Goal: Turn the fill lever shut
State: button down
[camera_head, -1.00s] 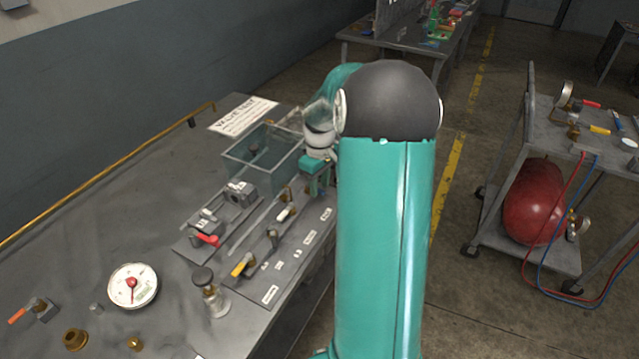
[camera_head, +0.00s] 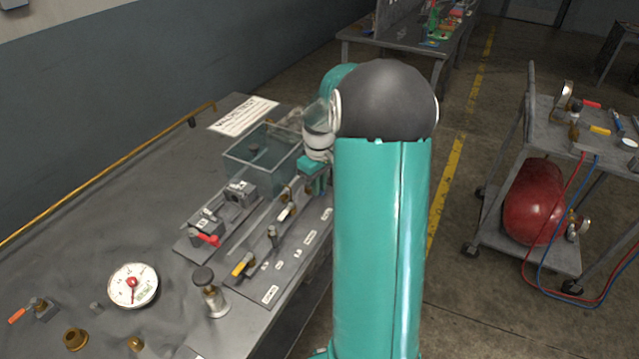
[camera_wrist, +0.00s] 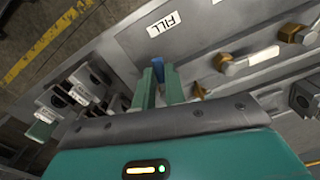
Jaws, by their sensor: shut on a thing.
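My gripper (camera_wrist: 158,85) is shut on the blue fill lever (camera_wrist: 157,68), whose end shows between the two green fingertips in the wrist view. The white FILL label (camera_wrist: 163,24) lies flat on the grey panel just beyond the fingertips. The rest of the lever is hidden by the fingers and the gripper body.
A white-handled lever (camera_wrist: 250,61) sits right of my gripper on the same panel. In the head view a yellow lever (camera_head: 243,265) and a red lever (camera_head: 207,240) are nearer. A clear open box (camera_head: 240,160) stands close left of my gripper. A round gauge (camera_head: 133,286) lies front left.

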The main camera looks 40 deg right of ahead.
jog(key=m, duration=0.1)
jog(key=a+m, duration=0.1)
jog(key=m, duration=0.1)
jog(key=shift+w+a+m, duration=0.1)
jog(key=shift+a+m, duration=0.1)
jog(key=shift+m, duration=0.1)
jog(key=m, duration=0.2)
jog(key=a+m, duration=0.1)
jog(key=shift+w+a+m, duration=0.1)
jog(key=shift+w+m, duration=0.2)
jog(key=shift+m, duration=0.1)
jog(key=m, duration=0.1)
jog(key=a+m, duration=0.1)
jog(key=m, duration=0.1)
jog(key=shift+w+m, duration=0.3)
jog(key=shift+w, duration=0.1)
jog(key=shift+w+a+m, duration=0.15)
jog(key=shift+w+m, duration=0.15)
jog(key=shift+m, duration=0.65)
jog(key=shift+w+a+m, duration=0.1)
jog(key=shift+w+m, duration=0.15)
jog(key=shift+m, duration=0.7)
jog(key=c, duration=1.5)
grip_release()
jog(key=shift+o, duration=0.2)
